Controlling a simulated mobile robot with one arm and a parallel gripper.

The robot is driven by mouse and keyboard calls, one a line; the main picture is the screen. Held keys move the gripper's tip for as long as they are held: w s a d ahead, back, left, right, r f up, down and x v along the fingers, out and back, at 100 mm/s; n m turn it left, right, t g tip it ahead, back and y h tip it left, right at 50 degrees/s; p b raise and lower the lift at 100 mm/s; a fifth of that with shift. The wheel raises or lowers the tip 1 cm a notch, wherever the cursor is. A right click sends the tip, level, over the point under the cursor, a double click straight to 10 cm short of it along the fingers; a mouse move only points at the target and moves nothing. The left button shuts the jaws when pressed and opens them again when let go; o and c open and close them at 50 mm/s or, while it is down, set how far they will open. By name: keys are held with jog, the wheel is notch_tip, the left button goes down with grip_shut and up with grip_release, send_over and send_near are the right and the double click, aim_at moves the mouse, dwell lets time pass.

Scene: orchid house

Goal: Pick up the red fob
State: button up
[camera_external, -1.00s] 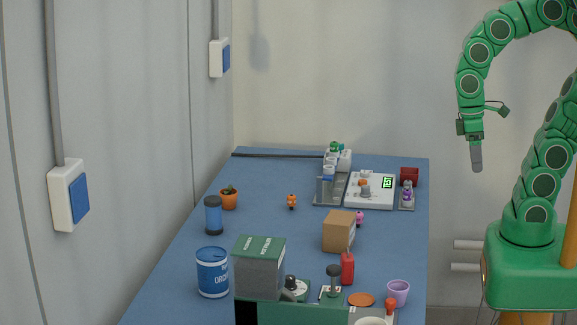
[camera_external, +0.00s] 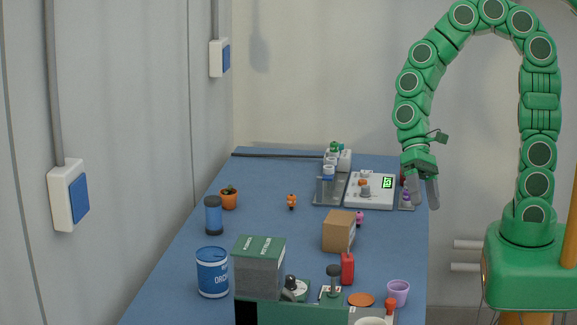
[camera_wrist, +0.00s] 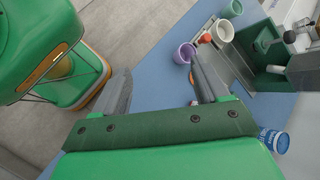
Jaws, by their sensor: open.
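No object in view is clearly recognisable as the red fob. A small red upright object (camera_external: 347,268) stands on the blue table in front of the cardboard box in the external view. I cannot tell whether it is the fob. My gripper (camera_external: 423,201) is open and empty, pointing down near the table's right edge, well above and to the right of that object. In the wrist view my gripper (camera_wrist: 163,88) shows its two grey fingers spread, with nothing clearly held between them.
A purple cup (camera_external: 398,291) stands at the table's front right; the wrist view shows it (camera_wrist: 184,53) beyond one finger. A cardboard box (camera_external: 338,232), a grey-green box (camera_external: 259,268) and a blue can (camera_external: 212,272) stand nearby. The table's left middle has free room.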

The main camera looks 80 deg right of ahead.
jog(key=w+a+f+m+t+y, duration=0.2)
jog(key=w+f+m+y, duration=0.2)
jog(key=w+m, duration=0.3)
jog(key=m+t+y, duration=0.1)
jog(key=m+t, duration=0.2)
jog(key=m, duration=0.4)
send_near(348, 255)
jog(key=shift+w+a+f, duration=0.15)
jog(key=shift+a+f, duration=0.8)
jog(key=shift+a, duration=0.1)
jog(key=shift+x, duration=3.85)
jog(key=c, duration=1.3)
jog(key=shift+r, duration=0.2)
